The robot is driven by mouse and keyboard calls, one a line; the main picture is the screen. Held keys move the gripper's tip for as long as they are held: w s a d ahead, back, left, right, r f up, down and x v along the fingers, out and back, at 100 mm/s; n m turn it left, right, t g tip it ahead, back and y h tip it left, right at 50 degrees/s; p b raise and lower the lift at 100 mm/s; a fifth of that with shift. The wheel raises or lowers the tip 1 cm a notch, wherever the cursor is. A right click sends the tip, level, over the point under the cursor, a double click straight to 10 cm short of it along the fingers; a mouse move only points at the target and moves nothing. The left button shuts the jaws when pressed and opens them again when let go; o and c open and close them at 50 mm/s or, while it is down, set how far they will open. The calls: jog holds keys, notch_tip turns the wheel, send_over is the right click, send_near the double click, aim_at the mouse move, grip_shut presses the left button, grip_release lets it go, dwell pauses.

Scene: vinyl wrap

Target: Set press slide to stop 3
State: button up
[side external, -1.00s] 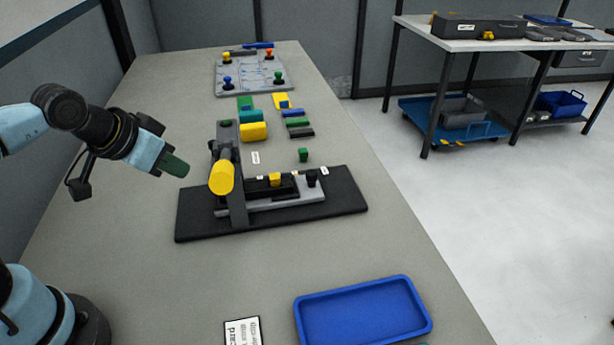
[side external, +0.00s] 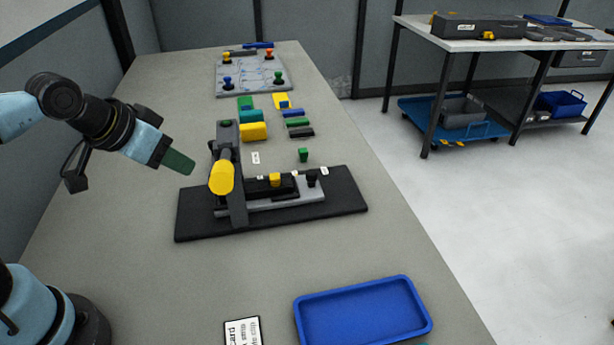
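The press stands on a black base plate (side external: 345,200) in the middle of the table. Its dark upright frame (side external: 236,205) carries a lever with a yellow handle (side external: 221,178). A grey press slide (side external: 313,194) lies along the base, with a yellow knob (side external: 275,180) and a black knob (side external: 311,177) on top. Small white labels (side external: 324,170) sit behind the slide; their text is too small to read. My gripper (side external: 180,163) hangs in the air left of the press, pointing down to the right, touching nothing. Its green end shows, but whether its fingers are apart is unclear.
A blue tray (side external: 362,315) and a printed card (side external: 242,332) lie in front. A grey board (side external: 252,85) with coloured knobs is farther back. The table left of the press is clear.

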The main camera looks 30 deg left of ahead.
jog(key=shift+o, duration=1.2)
notch_tip(320, 180, up, 8)
jog(key=shift+w+f, duration=0.2)
jog(key=shift+w, duration=0.05)
jog(key=w+d+r+m+g, duration=0.2)
jog(key=w+r, duration=0.2)
jog(key=w, duration=0.1)
jog(key=m+g, duration=0.5)
jog(key=m, duration=0.2)
send_over(311, 172)
notch_tip(311, 172, down, 8)
jog(key=f, duration=0.1)
notch_tip(311, 172, down, 13)
jog(key=shift+d+r, duration=0.1)
grip_shut()
